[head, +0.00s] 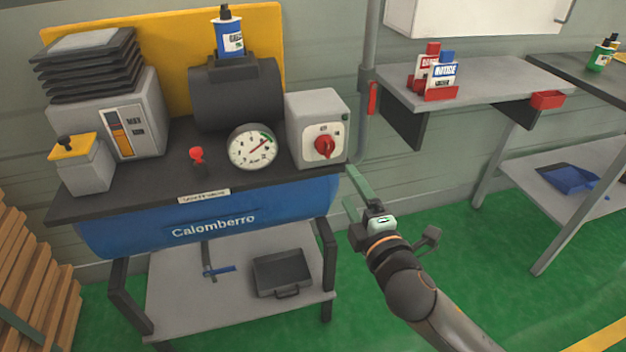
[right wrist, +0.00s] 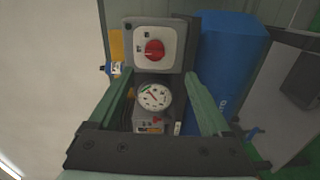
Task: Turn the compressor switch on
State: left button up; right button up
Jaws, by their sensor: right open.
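The compressor (head: 238,220) has a blue tank lettered "Calomberro" and a dark top plate. Its grey switch box (head: 303,112) stands at the right end of that plate, with a red rotary switch (head: 324,146) on a white face. In the right wrist view the red switch (right wrist: 154,50) shows just beyond and between the fingertips. My right gripper (head: 355,190) is open and empty, below and to the right of the switch box, apart from the switch. Its two green fingers (right wrist: 159,85) also show in the right wrist view. My left gripper is not in view.
A round pressure gauge (head: 252,147) and a small red knob (head: 197,155) sit left of the switch box. A grey shelf (head: 500,78) with boxes is at the right. Green floor is free at the right.

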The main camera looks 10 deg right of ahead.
aim_at(329, 152)
jog(key=w, duration=0.8)
jog(key=w+a, duration=0.1)
jog(key=w, duration=0.3)
jog(key=shift+w+r+b, duration=0.15)
jog(key=shift+r+b, duration=0.2)
grip_shut()
dwell(0.3)
